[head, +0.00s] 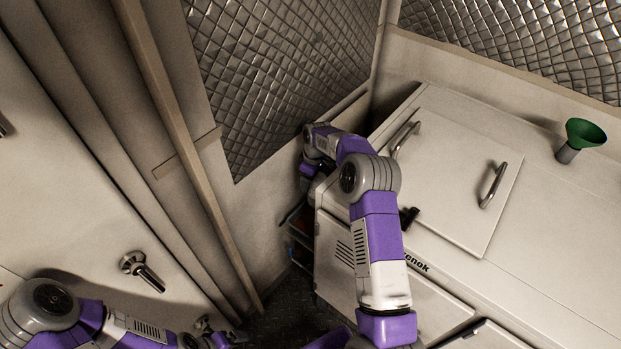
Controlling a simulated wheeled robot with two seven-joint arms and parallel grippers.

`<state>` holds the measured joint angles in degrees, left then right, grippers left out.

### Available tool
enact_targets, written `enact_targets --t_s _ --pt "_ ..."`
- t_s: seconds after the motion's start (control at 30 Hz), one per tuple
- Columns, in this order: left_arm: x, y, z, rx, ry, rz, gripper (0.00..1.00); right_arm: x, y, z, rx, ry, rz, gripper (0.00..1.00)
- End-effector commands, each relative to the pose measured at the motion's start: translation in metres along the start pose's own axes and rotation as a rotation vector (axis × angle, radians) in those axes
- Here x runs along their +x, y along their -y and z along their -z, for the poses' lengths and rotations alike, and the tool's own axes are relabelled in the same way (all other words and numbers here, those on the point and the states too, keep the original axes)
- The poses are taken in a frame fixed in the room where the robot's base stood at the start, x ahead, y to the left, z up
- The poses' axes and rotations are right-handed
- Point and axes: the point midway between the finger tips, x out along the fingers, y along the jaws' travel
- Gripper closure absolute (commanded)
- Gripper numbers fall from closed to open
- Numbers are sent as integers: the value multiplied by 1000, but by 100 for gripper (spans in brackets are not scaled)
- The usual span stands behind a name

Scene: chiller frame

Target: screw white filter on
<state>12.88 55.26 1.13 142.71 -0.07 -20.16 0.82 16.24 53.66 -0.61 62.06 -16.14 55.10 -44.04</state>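I cannot make out a white filter in the head view. My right arm reaches up from the bottom middle, and its far end bends down into the gap at the left end of the white chiller (560,265). The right gripper is there, by the chiller's far left corner, but its fingers are too dark and hidden to read. My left arm lies along the bottom left edge, and its fingertips do not show. Whether either gripper holds anything cannot be seen.
The chiller top has a closed lid (455,165) with two metal handles and a green funnel (583,135) at the back right. A wooden post (185,140) and a metal wall fitting (140,268) stand left. Dark floor (290,315) shows in the narrow gap between.

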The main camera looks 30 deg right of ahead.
Motion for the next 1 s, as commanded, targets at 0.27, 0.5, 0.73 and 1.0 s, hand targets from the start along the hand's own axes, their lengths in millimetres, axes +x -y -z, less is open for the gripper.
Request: enact_targets --t_s 0.27,0.5,0.73,1.0 --pt "0 0 0 0 0 0 2 0 -1 0 1 -1 -2 76" --pt "0 0 0 0 0 0 2 -1 -2 0 12 -1 -5 77" --pt "3 1 0 0 0 0 2 -2 -8 -5 280 0 -40 77" --pt "3 1 0 0 0 0 2 -1 -12 -10 530 3 -66 25"
